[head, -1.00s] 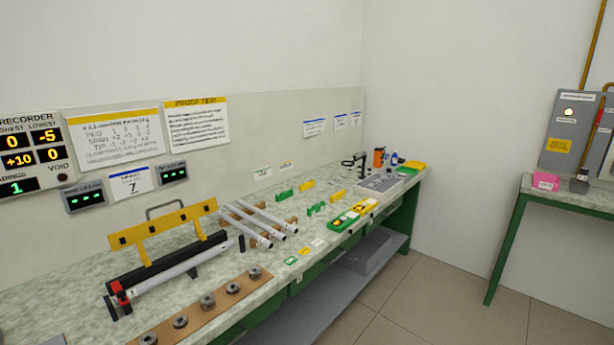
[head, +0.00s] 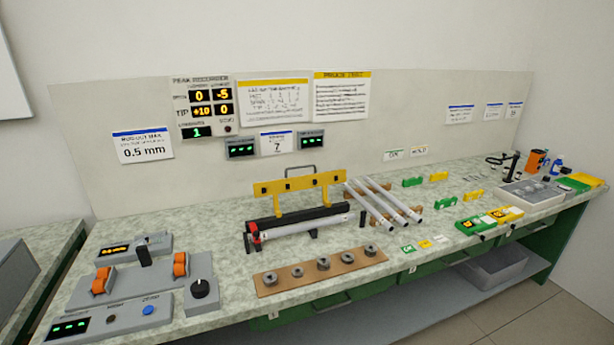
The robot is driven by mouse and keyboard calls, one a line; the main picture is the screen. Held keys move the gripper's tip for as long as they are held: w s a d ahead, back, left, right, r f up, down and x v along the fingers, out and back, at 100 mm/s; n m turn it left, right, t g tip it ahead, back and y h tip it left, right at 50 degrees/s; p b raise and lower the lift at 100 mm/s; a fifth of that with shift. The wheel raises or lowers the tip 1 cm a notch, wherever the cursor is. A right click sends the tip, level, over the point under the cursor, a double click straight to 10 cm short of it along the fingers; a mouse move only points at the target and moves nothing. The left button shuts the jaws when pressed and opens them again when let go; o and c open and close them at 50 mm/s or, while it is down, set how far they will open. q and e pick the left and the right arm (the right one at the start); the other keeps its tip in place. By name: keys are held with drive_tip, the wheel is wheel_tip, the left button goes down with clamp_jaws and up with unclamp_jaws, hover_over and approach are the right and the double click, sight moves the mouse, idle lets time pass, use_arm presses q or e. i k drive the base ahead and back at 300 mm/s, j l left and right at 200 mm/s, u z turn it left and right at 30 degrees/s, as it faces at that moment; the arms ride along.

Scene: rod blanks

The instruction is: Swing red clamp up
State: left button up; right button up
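The red clamp (head: 255,237) is a small red piece with black parts at the left end of the black fixture (head: 270,221). It is too small to tell its exact angle. A grey rod (head: 303,225) lies along the front of the fixture, its left end at the clamp. A yellow bar with dark pads (head: 300,184) stands raised on two arms behind the rod, with a grey handle on top. Neither of my grippers shows in the head view.
A brown board with several grey rings (head: 320,266) lies in front of the fixture. Several rods (head: 384,201) rest on brown supports to the right. A control panel with orange rollers and a blue button (head: 148,309) stands at the left. Bench top (head: 205,235) left of the fixture is bare.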

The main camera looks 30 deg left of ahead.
sight(256, 234)
drive_tip(key=j+u, duration=0.15)
drive_tip(key=u, duration=1.55)
